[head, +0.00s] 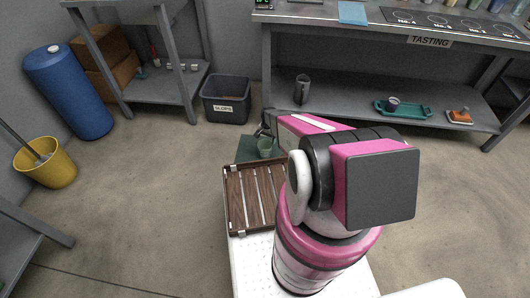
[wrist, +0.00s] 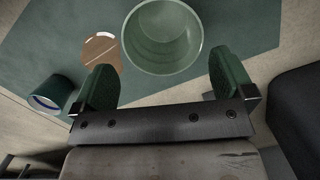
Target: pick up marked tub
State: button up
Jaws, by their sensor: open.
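A pale green, see-through round tub (wrist: 163,36) shows in the wrist view, open end toward the camera, on a dark green mat (wrist: 235,22). No mark on it can be made out. My gripper (wrist: 165,78) is open, its green fingers apart, with the tub just beyond and between the fingertips. A smaller dark green tub (wrist: 50,93) with a blue and white band lies left of the left finger. In the head view a green tub (head: 265,147) stands on the mat (head: 246,147), by my gripper, which my arm partly hides.
A brown disc (wrist: 101,50) lies beside the pale tub. A slatted wooden tray (head: 228,205) is in front of the mat. A grey slops bin (head: 226,106) stands on the floor behind. The tasting bench (head: 345,115) has a shelf with a jug (head: 301,88).

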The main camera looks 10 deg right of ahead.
send_over(265, 147)
jog(key=s+a, duration=0.1)
jog(key=s, duration=0.3)
notch_tip(265, 147, down, 8)
jog(key=shift+r, duration=0.15)
jog(key=shift+s, duration=0.1)
jog(key=c, duration=0.6)
